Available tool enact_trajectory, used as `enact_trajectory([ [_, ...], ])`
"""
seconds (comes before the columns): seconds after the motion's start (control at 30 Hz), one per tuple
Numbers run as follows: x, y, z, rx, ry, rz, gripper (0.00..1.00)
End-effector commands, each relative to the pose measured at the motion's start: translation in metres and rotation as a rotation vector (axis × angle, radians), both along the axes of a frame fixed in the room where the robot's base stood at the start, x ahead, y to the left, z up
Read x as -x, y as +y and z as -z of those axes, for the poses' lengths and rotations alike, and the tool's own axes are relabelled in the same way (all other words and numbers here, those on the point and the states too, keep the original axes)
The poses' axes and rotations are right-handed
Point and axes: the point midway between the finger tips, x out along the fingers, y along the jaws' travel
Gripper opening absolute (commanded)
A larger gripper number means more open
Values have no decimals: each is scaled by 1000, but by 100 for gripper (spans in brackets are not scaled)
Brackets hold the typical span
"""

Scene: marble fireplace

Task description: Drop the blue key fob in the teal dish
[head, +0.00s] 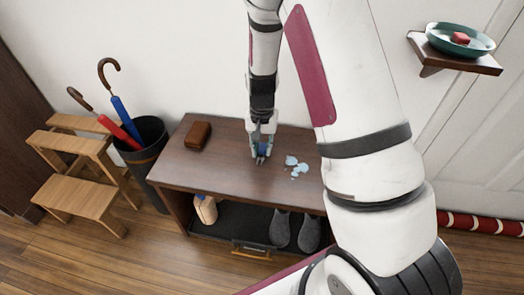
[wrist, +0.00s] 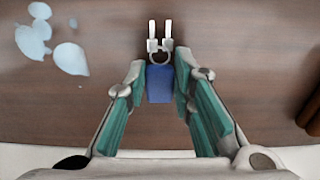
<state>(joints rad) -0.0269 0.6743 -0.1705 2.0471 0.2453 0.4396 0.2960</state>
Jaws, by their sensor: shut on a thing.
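My gripper (head: 262,152) is just above or at the dark wooden bench top, shut on the blue key fob (wrist: 160,84). In the wrist view the fob sits between the two fingertips (wrist: 160,76), with a metal ring and two pale keys (wrist: 160,38) extending beyond it. In the head view the fob is small and mostly hidden by the gripper. I cannot tell whether it touches the bench. The teal dish (head: 441,41) stands on a small wall shelf at upper right, far from my gripper. A red block (head: 460,38) lies in the dish.
The bench (head: 222,170) holds a brown block (head: 197,136) at left and pale blue patches (head: 292,161) right of my gripper. Shoes (head: 281,230) and a bottle (head: 205,208) are below. The wooden shelf (head: 470,63) bears the dish. An umbrella stand (head: 147,165) is left.

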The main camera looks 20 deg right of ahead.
Motion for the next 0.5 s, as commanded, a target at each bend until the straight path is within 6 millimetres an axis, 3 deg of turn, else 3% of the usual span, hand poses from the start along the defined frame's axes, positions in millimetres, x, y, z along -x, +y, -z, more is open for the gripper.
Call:
enact_trajectory([
  [0.37, 0, 0, 5, 0, -1, 0, 0],
  [0.4, 0, 0, 6, 0, -1, 0, 25],
  [0.5, 0, 0, 5, 0, -1, 0, 43],
])
